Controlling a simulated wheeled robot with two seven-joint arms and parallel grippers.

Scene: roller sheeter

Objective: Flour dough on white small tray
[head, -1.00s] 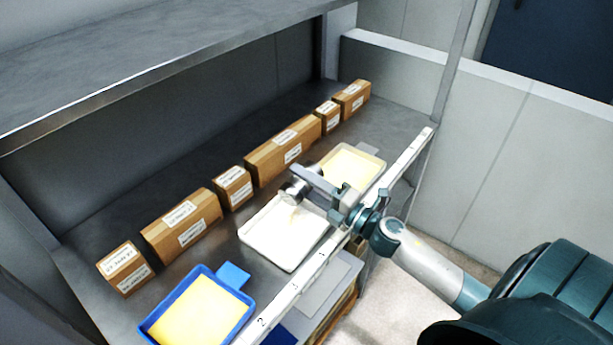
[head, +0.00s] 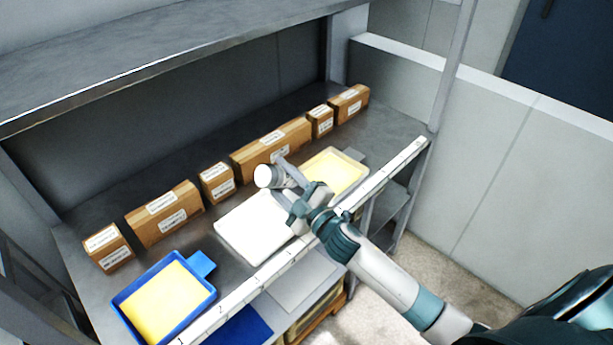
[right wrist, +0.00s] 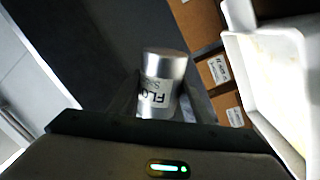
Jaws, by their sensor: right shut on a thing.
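The white small tray (head: 226,240) lies on the metal shelf between two other trays; it also shows at the right of the right wrist view (right wrist: 246,75). Its inside looks white to cream, and I cannot make out the dough's outline. My right gripper (head: 287,188) is shut on a silver flour shaker (head: 265,177), labelled "FLO…" in the right wrist view (right wrist: 163,75). The shaker is tilted on its side above the tray's far right part, with a bright round end facing left in the head view. My arm hides the tray's right side. My left gripper is not in view.
A blue tray (head: 207,264) with yellow dough (head: 165,302) lies at the left. A pale tray (head: 363,160) with yellow content lies at the right. Several cardboard boxes (head: 165,212) line the back. A white numbered rail (head: 262,277) runs along the front edge.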

